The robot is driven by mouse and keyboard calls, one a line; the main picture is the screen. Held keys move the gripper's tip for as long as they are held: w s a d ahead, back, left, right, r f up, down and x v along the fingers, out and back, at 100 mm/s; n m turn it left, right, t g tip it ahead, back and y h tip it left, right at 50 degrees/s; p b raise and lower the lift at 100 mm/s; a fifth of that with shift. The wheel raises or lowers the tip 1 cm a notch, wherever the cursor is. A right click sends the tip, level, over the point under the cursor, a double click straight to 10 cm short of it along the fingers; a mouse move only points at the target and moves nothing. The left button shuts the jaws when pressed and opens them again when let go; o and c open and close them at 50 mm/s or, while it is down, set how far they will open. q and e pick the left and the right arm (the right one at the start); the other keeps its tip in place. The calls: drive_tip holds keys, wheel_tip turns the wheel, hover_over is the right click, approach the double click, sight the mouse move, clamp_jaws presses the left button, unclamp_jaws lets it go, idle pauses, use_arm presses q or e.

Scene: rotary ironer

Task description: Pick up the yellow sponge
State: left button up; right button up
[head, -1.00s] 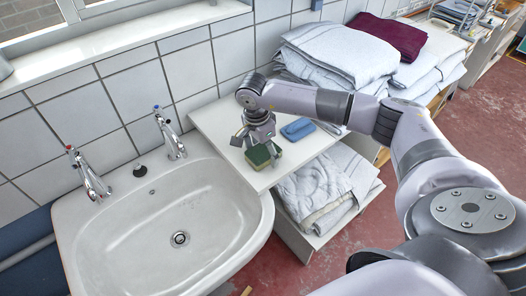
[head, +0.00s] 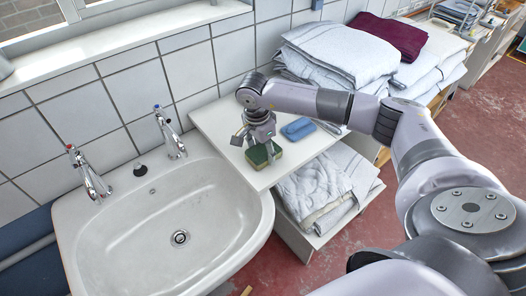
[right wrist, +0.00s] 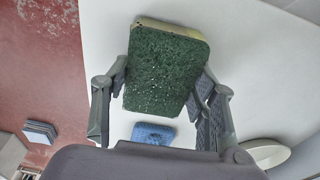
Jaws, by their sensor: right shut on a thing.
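The yellow sponge (head: 263,155) has a dark green scouring pad on its upper side. It is at the white shelf top beside the sink, near the edge on the sink side. In the right wrist view the green pad (right wrist: 167,70) fills the middle, with a thin yellow edge at its far end. My right gripper (head: 265,148) reaches down over it, and in the right wrist view its fingers (right wrist: 163,90) are on both sides, shut on the sponge. I cannot tell if the sponge still touches the shelf. My left gripper is not in view.
A blue sponge (head: 298,129) lies close behind on the white shelf top (head: 217,118). The white sink (head: 120,220) with two taps is to the left. Folded towels (head: 335,55) are stacked at the back right, and more (head: 318,190) lie on the lower shelf.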

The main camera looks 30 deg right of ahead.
wheel_tip(320, 180, up, 19)
drive_tip(key=b, duration=0.3)
drive_tip(key=s+a+f+n+t+y, duration=0.1)
drive_tip(key=s+a+f+n, duration=0.5)
drive_tip(key=s+a+n, duration=0.85)
drive_tip(key=w+d+r+m+h+p, duration=0.1)
drive_tip(key=w+d+r+m+p, duration=0.5)
drive_tip(key=w+d+m, duration=0.75)
drive_tip(key=m+g+b, duration=0.1)
hover_over(264, 150)
wheel_tip(264, 150, down, 5)
drive_tip(key=f+p, duration=0.2)
drive_tip(key=f, duration=0.7)
drive_tip(key=shift+a+f, duration=0.2)
wheel_tip(264, 150, down, 4)
drive_tip(key=shift+f+p, duration=0.1)
drive_tip(key=shift+p, duration=0.5)
drive_tip(key=shift+f, duration=0.1)
